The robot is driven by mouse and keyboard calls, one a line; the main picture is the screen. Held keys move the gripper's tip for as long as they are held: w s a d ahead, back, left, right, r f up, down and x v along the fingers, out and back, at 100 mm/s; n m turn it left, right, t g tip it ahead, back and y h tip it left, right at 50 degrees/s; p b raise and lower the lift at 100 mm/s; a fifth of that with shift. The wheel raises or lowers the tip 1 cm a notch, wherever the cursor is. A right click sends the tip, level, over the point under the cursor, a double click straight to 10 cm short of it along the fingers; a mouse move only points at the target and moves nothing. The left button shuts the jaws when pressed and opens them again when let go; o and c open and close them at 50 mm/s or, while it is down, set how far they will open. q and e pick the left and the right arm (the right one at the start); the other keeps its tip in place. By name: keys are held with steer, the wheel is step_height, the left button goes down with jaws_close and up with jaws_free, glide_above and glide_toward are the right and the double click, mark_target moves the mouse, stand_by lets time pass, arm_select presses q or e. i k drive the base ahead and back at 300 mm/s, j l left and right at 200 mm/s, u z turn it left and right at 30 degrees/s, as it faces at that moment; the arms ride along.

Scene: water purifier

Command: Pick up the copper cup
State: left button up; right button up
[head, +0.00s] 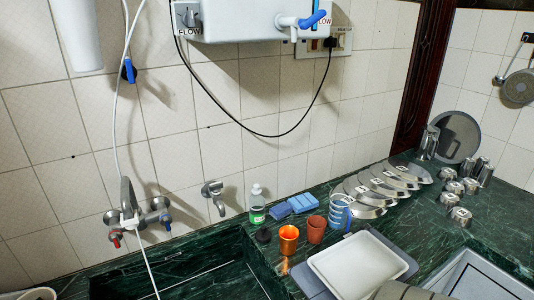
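The copper cup (288,240) stands upright on the dark green marble counter. It is shiny orange, with its open mouth facing up, and it stands at the right edge of the sink. Just right of it and slightly behind is a duller reddish-brown cup (316,229). Neither of my grippers shows in the head view. Nothing is seen touching the copper cup.
A white tray (357,266) lies in front and to the right of the cups. A blue-white striped mug (340,211), blue sponges (292,205) and a green-labelled bottle (257,205) stand close behind. The sink (190,275) lies left, below a tap (129,201). A water purifier (250,20) hangs above.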

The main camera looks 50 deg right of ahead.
mark_target(288, 235)
steer(key=k+z, duration=0.2)
steer(key=z, duration=1.45)
steer(key=i+l+u, duration=0.1)
steer(key=l, duration=0.55)
steer(key=i+l+u, duration=0.15)
steer(key=l, duration=0.5)
steer(key=l+u, duration=0.1)
steer(key=l, duration=0.55)
steer(key=i, duration=0.05)
